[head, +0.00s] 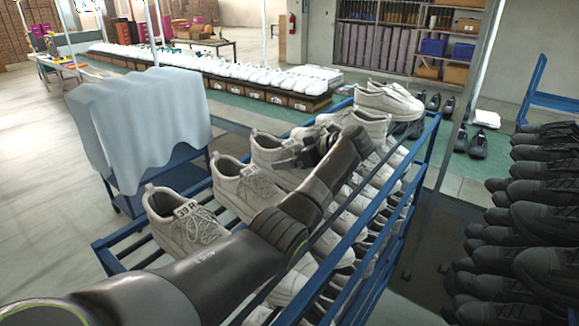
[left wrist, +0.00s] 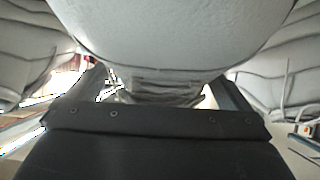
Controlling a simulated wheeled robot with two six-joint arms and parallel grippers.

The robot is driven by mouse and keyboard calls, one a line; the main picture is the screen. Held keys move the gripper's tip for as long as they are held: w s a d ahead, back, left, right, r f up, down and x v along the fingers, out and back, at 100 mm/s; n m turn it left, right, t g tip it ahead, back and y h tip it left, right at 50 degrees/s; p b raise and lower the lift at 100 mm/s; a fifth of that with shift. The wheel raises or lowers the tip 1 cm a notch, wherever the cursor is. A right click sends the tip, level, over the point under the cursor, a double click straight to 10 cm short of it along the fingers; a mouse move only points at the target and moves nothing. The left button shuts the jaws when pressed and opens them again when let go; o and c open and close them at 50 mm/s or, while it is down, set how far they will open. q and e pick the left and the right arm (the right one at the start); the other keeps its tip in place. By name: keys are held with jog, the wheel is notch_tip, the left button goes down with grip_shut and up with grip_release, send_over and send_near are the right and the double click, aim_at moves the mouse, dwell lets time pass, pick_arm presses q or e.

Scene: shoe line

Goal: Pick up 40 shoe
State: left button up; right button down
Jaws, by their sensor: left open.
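Several white lace-up shoes stand on the top level of a blue rack (head: 104,250). The nearest shoe (head: 183,222) has a tag that reads 39 R. Behind it stand a second white shoe (head: 243,188), its tag too small to read, and a third (head: 274,155). I cannot tell which is size 40. My left gripper (head: 293,158) is at the third shoe, its arm crossing over the rack. In the left wrist view my left gripper (left wrist: 165,88) is open, with a pale shoe (left wrist: 165,35) close in front, filling the top. Contact cannot be told. My right gripper is not in view.
More white shoes fill the rack's lower level, partly behind my arm. Black shoes (head: 545,205) are stacked at the right. A cloth-draped stand (head: 145,125) is left of the rack. A long row of white shoes on boxes (head: 270,97) lies behind.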

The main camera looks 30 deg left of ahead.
pick_arm(q)
jog(key=c, duration=1.1)
